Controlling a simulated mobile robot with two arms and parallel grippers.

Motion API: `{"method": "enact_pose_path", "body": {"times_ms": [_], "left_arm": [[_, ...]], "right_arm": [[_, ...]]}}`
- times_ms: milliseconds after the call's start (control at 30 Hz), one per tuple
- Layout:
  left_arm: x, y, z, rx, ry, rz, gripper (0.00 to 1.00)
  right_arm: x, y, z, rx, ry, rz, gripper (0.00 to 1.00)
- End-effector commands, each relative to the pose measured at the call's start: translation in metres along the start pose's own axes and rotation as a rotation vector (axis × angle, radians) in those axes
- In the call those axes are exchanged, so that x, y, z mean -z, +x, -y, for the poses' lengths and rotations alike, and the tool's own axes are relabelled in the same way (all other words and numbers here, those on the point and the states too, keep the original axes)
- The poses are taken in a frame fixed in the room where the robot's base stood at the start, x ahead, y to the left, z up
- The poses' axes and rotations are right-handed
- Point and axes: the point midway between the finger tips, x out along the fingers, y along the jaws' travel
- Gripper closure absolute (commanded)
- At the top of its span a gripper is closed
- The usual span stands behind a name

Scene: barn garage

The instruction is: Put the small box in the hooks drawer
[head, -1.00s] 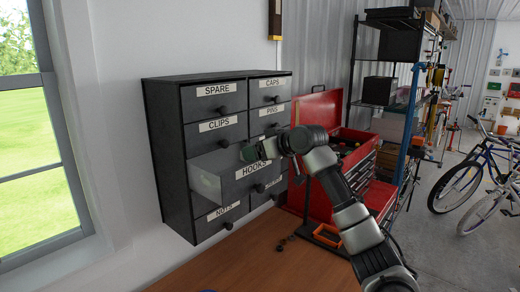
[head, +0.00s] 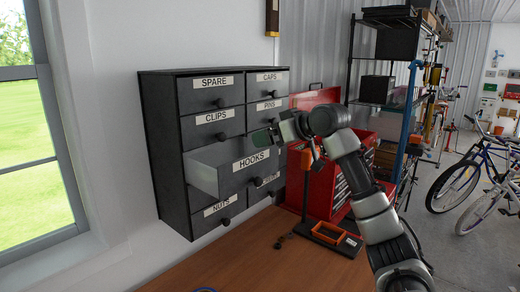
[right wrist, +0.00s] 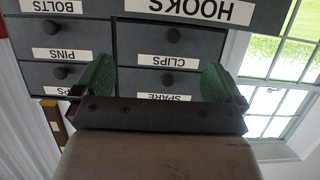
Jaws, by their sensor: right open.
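The hooks drawer (head: 232,175) is pulled out of the dark cabinet, with its front and HOOKS label facing me. Its label also shows upside down in the right wrist view (right wrist: 190,8). Its light side wall shows, but its inside floor is hidden in the head view. My right gripper (head: 262,138) is just above the drawer front's top edge, apart from the handle. In the right wrist view, its green fingers (right wrist: 158,80) are spread with nothing between them. I cannot make out the small box in either view. My left gripper is not in view.
The cabinet (head: 163,150) has other closed drawers around the open one. A red toolbox (head: 325,190) stands to its right. The bench front is mostly clear.

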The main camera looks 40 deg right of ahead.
Motion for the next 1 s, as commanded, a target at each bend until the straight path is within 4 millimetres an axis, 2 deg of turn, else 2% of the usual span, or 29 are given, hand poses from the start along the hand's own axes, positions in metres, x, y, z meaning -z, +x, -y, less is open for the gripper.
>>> {"method": "enact_pose_path", "body": {"times_ms": [33,100,333,500,1000], "left_arm": [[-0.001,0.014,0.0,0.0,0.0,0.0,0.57],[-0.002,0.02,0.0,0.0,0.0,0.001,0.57],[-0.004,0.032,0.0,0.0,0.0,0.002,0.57],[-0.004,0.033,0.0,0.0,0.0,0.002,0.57],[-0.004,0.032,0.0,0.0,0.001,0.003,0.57]], "right_arm": [[-0.006,-0.01,-0.001,-0.004,-0.003,-0.003,0.0],[-0.004,-0.025,-0.001,-0.003,-0.002,-0.003,0.0],[-0.001,-0.055,0.0,0.0,0.0,-0.001,0.0],[0.0,-0.061,0.0,0.0,0.0,0.0,0.0],[0.0,-0.061,0.0,0.001,0.001,0.0,0.0]]}}
